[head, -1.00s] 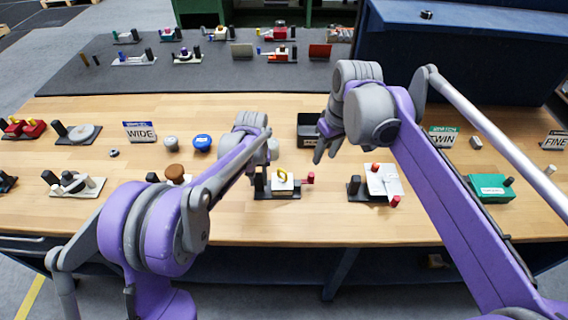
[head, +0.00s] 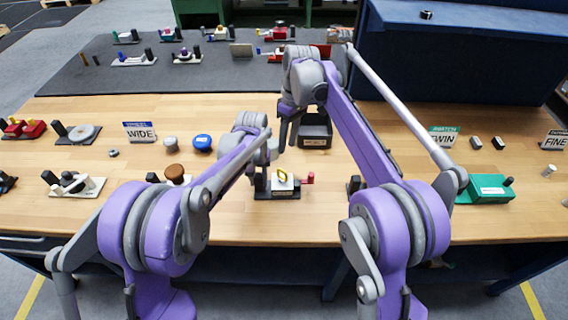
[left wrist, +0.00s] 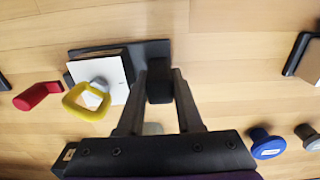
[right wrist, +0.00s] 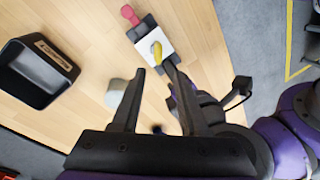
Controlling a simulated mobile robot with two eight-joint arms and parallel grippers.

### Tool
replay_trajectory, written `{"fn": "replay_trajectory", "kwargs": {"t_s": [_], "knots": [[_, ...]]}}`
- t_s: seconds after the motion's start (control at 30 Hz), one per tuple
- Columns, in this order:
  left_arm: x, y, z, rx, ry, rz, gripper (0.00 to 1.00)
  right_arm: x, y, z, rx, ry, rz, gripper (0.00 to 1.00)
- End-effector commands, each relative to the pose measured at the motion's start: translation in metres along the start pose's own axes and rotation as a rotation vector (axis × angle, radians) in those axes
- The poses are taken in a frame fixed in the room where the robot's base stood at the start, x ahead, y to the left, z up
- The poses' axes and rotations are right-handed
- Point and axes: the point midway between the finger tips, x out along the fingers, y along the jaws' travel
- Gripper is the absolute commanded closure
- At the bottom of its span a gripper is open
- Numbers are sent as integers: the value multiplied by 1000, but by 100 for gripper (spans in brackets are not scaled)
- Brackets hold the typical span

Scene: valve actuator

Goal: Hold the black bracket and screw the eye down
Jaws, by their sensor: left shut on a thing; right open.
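The black bracket (head: 261,186) is an upright post at the left end of a small dark base on the wooden bench. My left gripper (left wrist: 160,80) is shut on this bracket (left wrist: 159,92). Beside it on the same base sits a white block (head: 284,187) with the yellow ring-shaped eye (head: 283,176) on top. The eye also shows in the left wrist view (left wrist: 86,101), tilted over the block's edge as seen from there. My right gripper (right wrist: 154,70) is open and empty, above and behind the fixture. In its view the eye (right wrist: 156,49) appears just beyond the fingertips.
A red handle (head: 309,178) sticks out on the fixture's right. An open black bin (head: 315,132) stands behind, close to my right gripper. A brown knob (head: 174,171) and a blue knob (head: 202,142) stand to the left. A green box (head: 484,188) is far right.

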Motion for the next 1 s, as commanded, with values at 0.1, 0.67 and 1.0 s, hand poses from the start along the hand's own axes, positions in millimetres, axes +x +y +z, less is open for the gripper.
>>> {"fn": "replay_trajectory", "kwargs": {"t_s": [0.1, 0.67, 1.0], "knots": [[6, 1, 4, 2, -9, 1, 100, 30, -1, 1, 0, -2, -2, 56], [6, 1, 4, 2, -10, 1, 100, 88, -1, 1, 1, -1, -2, 56], [6, 1, 4, 2, -10, 1, 100, 87, -1, 1, 1, -1, -2, 87]]}}
